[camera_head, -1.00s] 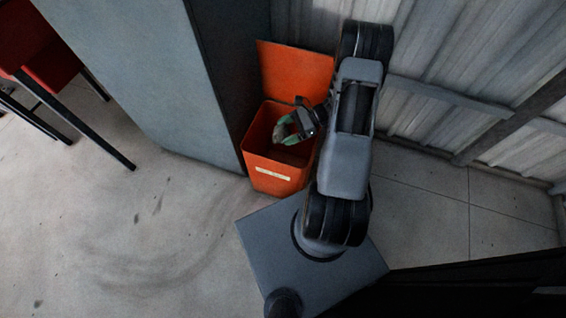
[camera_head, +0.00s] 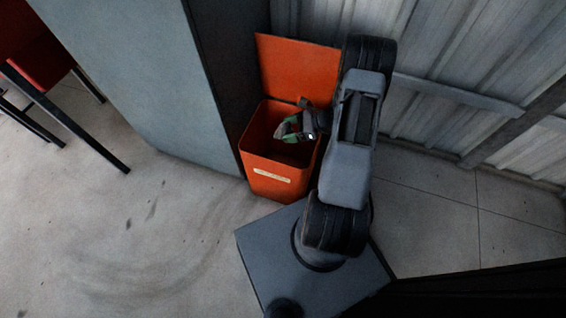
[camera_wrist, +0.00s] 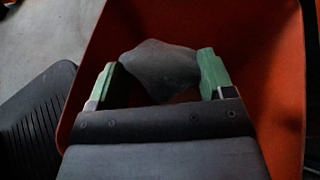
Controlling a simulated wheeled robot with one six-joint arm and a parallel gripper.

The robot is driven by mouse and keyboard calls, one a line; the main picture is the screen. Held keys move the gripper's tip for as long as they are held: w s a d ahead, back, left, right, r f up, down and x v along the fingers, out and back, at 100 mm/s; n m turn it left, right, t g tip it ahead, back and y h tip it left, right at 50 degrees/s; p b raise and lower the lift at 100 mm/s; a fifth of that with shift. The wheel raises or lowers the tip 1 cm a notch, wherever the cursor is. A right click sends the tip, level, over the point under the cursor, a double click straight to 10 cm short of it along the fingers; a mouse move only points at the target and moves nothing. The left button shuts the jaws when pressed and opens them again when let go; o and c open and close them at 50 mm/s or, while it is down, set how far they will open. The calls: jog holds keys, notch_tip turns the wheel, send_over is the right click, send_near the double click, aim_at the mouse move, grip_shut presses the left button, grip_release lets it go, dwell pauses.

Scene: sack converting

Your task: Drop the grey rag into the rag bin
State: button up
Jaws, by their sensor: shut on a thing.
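The rag bin (camera_head: 268,181) is an orange box with its lid (camera_head: 297,70) standing open behind it and a pale label on its front. In the head view my gripper (camera_head: 283,130) is over the bin's opening, reaching in from the right. In the wrist view my gripper (camera_wrist: 158,80) has its two green fingers shut on the grey rag (camera_wrist: 162,66), which is bunched between them. The orange walls of the bin surround the rag in that view. How deep the rag hangs is hard to tell.
A tall grey cabinet (camera_head: 135,75) stands just left of the bin. A corrugated metal wall (camera_head: 440,50) runs behind on the right. A red-topped piece with dark legs (camera_head: 35,50) is at the far left. The floor at the left front is clear.

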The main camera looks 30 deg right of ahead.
jog(key=shift+f, duration=0.25)
jog(key=o, duration=0.9)
jog(key=p+v, duration=0.3)
jog(key=v, duration=1.1)
jog(key=shift+s+f+p, duration=0.1)
jog(key=shift+p, duration=0.25)
jog(key=shift+a, duration=0.1)
